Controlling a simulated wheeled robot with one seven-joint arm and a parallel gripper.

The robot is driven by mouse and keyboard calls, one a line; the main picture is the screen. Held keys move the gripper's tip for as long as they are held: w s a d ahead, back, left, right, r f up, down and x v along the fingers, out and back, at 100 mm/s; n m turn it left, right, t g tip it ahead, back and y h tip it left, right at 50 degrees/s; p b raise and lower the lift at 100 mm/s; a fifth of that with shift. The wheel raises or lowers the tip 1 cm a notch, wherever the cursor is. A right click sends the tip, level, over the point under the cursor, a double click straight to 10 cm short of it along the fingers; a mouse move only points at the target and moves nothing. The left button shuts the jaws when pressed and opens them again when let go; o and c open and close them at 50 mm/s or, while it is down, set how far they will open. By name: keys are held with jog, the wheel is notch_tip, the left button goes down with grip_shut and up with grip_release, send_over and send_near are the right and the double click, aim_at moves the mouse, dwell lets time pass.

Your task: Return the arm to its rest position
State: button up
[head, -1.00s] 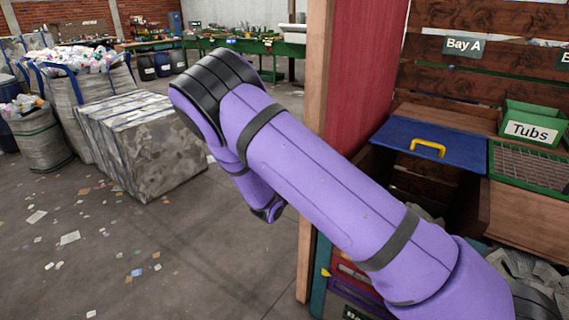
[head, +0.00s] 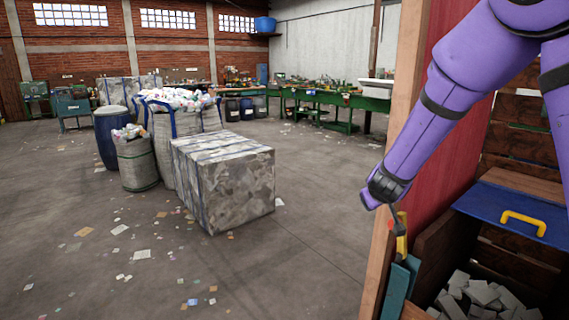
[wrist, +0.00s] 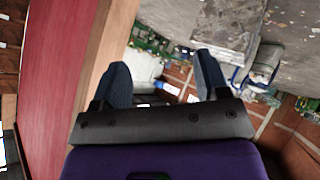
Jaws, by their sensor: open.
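My purple arm (head: 440,110) reaches down from the upper right in the head view, in front of the red panel and wooden post. Its lower end, with a dark joint, is close beside the post's edge; I cannot make out the fingers clearly there. In the wrist view my gripper (wrist: 162,78) is open. Its two dark blue-grey fingers stand well apart with nothing held between them. The wrist view is strongly tilted.
The red panel (head: 462,165) and wooden post (head: 403,130) stand close to the arm. A blue lid with a yellow handle (head: 522,222) is at right, above a bin of pale pieces (head: 480,298). A large bale (head: 225,185) stands left on open, littered floor.

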jog(key=s+r+m+g+y, duration=0.15)
jog(key=s+r+y, duration=0.35)
jog(key=s+r, duration=0.9)
jog(key=s+d+m+g+h, duration=0.1)
jog(key=s+d, duration=0.1)
jog(key=s, duration=1)
jog(key=s+d+r+m+g+h, duration=0.1)
jog(key=s+d+m+g, duration=0.1)
jog(key=s, duration=1)
jog(key=shift+s+d+r, duration=0.25)
jog(key=shift+d+r, duration=0.05)
jog(key=shift+d, duration=0.2)
